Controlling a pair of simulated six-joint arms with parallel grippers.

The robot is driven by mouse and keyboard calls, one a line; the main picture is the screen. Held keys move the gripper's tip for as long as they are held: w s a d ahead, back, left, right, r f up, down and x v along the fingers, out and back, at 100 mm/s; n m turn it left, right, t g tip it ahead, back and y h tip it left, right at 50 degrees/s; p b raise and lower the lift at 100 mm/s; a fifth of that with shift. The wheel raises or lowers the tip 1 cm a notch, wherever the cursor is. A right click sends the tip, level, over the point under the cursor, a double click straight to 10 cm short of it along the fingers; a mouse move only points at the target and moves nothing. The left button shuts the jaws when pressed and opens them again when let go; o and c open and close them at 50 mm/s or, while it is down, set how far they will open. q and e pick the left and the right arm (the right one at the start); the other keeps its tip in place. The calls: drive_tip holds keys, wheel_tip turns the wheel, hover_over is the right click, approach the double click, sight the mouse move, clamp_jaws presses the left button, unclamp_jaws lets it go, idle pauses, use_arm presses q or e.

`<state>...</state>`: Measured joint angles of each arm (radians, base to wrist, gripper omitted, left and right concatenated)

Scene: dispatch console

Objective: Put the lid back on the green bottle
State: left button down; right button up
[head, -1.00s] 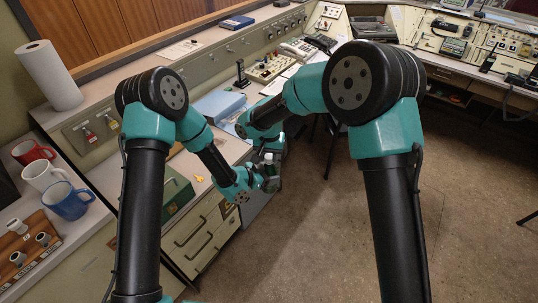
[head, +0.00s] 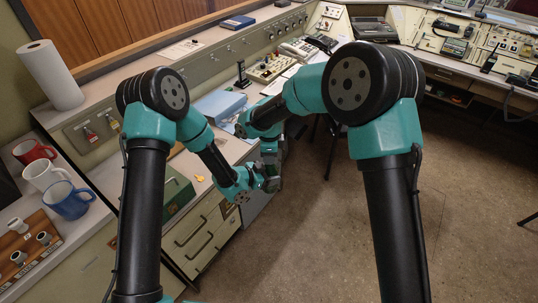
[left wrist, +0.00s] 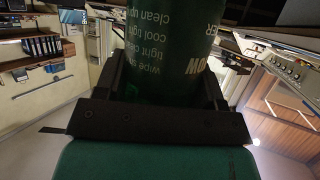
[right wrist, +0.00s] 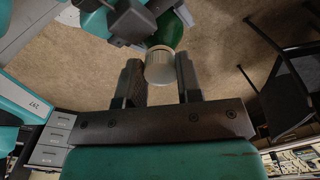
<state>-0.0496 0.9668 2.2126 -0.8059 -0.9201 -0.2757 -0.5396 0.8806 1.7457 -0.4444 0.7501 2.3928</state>
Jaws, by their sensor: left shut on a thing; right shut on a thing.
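The green bottle (left wrist: 170,40) with printed text fills the upper middle of the left wrist view. My left gripper (left wrist: 168,82) is shut around it. The bottle's green shoulder (right wrist: 168,28) also shows in the right wrist view, just beyond the lid. The pale ribbed lid (right wrist: 160,66) is between the fingers of my right gripper (right wrist: 160,84), which is shut on it. The lid overlaps the bottle's top in that view; I cannot tell whether they touch. In the head view my left gripper (head: 266,182) and right gripper (head: 270,150) meet, largely hiding bottle and lid.
Both grippers are in front of the desk drawers (head: 200,235), above open floor (head: 320,240). A green box (head: 178,192) lies on the desk to the left. Mugs (head: 68,200) and a paper roll (head: 50,75) stand farther left. A blue folder (head: 218,104) lies behind.

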drive_tip(key=m, duration=0.5)
drive_tip(key=shift+w, duration=0.1)
drive_tip(key=o, duration=0.9)
drive_tip(key=shift+r, duration=0.1)
drive_tip(key=shift+r, duration=2.2)
drive_tip(key=shift+c, duration=0.4)
